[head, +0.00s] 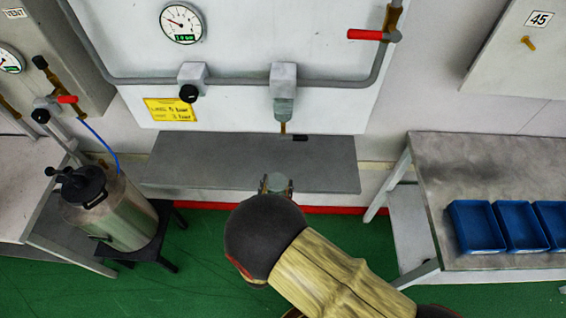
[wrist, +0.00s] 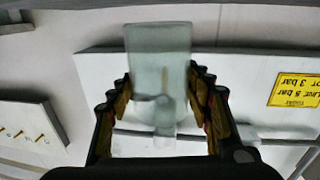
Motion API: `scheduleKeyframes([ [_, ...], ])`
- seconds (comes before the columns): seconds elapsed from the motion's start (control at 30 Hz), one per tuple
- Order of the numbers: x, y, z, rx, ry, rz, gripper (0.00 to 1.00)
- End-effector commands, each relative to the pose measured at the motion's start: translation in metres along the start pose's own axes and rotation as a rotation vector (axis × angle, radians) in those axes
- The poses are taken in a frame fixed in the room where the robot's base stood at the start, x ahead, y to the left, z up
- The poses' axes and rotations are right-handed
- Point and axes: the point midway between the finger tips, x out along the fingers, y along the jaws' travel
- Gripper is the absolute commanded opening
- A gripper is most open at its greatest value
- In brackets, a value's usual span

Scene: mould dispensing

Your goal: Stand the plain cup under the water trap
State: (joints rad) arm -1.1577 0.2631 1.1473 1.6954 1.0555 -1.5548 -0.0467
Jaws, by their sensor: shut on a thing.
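The plain cup (head: 278,181) is pale and see-through. It is between the fingers of my gripper (head: 277,187), in front of the grey shelf's front edge in the head view. In the wrist view the cup (wrist: 158,45) stands up between the two dark and brass-coloured fingers of my gripper (wrist: 160,88), which are shut on it. The water trap (head: 283,104) hangs from the pipe on the white panel, a grey block with a clear bowl and a brass drain. The cup is apart from it, nearer to me and lower in the picture.
The grey shelf (head: 215,165) under the trap is mostly bare, with a small black item (head: 300,138) at its back. A steel tank (head: 112,208) stands on a black stool at left. Blue bins (head: 474,228) sit on the right table.

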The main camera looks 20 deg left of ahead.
Motion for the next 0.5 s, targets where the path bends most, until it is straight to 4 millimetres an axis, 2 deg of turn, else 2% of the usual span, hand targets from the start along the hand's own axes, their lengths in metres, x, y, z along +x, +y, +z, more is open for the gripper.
scheduleKeyframes([
  [0.1,-0.009,-0.007,0.001,0.001,-0.002,-0.003,0.25],
  [0.2,-0.003,-0.008,0.002,0.003,-0.002,0.000,0.25],
  [0.27,0.007,-0.008,0.002,0.004,-0.001,0.002,0.25],
  [0.5,0.066,-0.007,0.003,0.004,-0.002,0.003,0.25],
])
